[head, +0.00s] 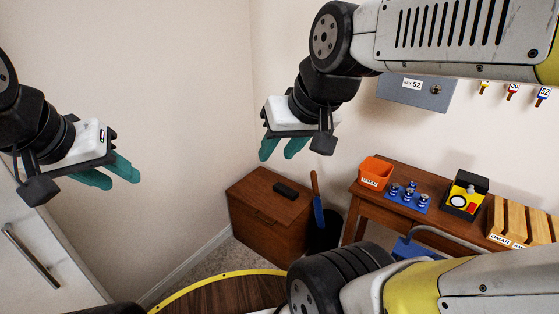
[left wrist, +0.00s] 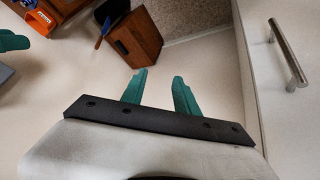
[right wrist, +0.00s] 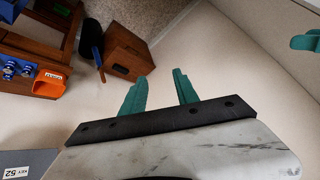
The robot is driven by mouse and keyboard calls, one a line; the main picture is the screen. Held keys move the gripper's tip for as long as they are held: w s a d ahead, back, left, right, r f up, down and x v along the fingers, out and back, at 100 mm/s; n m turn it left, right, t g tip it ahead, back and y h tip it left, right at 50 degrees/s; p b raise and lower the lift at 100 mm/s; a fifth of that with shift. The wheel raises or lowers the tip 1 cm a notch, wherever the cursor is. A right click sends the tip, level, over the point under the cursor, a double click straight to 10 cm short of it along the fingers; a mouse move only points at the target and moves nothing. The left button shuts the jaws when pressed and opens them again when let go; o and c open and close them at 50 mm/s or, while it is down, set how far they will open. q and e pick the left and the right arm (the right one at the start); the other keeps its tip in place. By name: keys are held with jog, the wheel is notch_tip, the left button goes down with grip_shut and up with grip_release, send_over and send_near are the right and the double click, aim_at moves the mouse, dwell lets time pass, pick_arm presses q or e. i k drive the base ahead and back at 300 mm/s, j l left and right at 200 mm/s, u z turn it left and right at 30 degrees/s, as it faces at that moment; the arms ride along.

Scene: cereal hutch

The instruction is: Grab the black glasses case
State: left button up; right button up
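The black glasses case (head: 285,189) looks like a small dark oblong lying on top of the brown wooden cabinet (head: 262,226) in the corner. In the right wrist view a small dark shape on the cabinet (right wrist: 128,55) is probably the same case (right wrist: 121,69). My right gripper (head: 282,150) is open and empty, in the air above and behind the cabinet in the picture. My left gripper (head: 116,178) is open and empty, in the air far to the left. Both grippers are well apart from the case.
A wooden desk (head: 359,191) to the right carries an orange bin (head: 375,173), a blue tray (head: 410,201) and a black and yellow device (head: 466,193). A blue-handled tool (head: 317,205) stands beside the cabinet. A grey key box (head: 415,92) hangs on the wall. A white door (head: 40,265) is at left.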

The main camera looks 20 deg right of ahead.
aim_at(288, 193)
jog(key=i+z, duration=0.2)
jog(key=i, duration=0.35)
jog(key=i+j+z, duration=0.25)
jog(key=i, duration=0.3)
jog(key=i+j+z, duration=0.2)
jog(key=i, duration=0.4)
jog(key=l, duration=0.1)
